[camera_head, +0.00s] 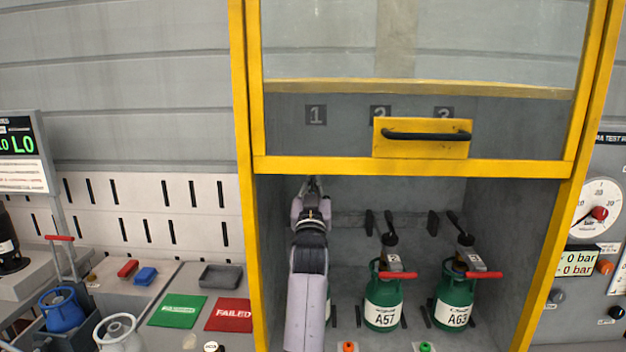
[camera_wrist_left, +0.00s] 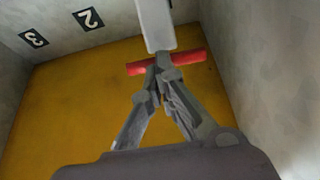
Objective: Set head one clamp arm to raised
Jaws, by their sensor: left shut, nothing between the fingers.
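My left arm comes up from below into the yellow-framed cabinet at station 1. My left gripper (camera_head: 313,184) is high in the bay, just below the yellow sash bar. In the left wrist view the gripper (camera_wrist_left: 160,70) is shut and empty. Its fingertips overlap a red crossbar (camera_wrist_left: 190,60) on a pale grey bar (camera_wrist_left: 155,22), which looks like the head one clamp arm; I cannot tell if they touch. In the head view my arm hides head one and most of its cylinder. My right gripper is not in view.
Stations 2 and 3 hold green cylinders A57 (camera_head: 383,315) and A63 (camera_head: 453,312), with red-handled clamp arms (camera_head: 398,275) (camera_head: 484,275) lying roughly level. The glazed sash (camera_head: 425,88) with its black handle (camera_head: 427,136) is above. Cabinet walls stand close on both sides.

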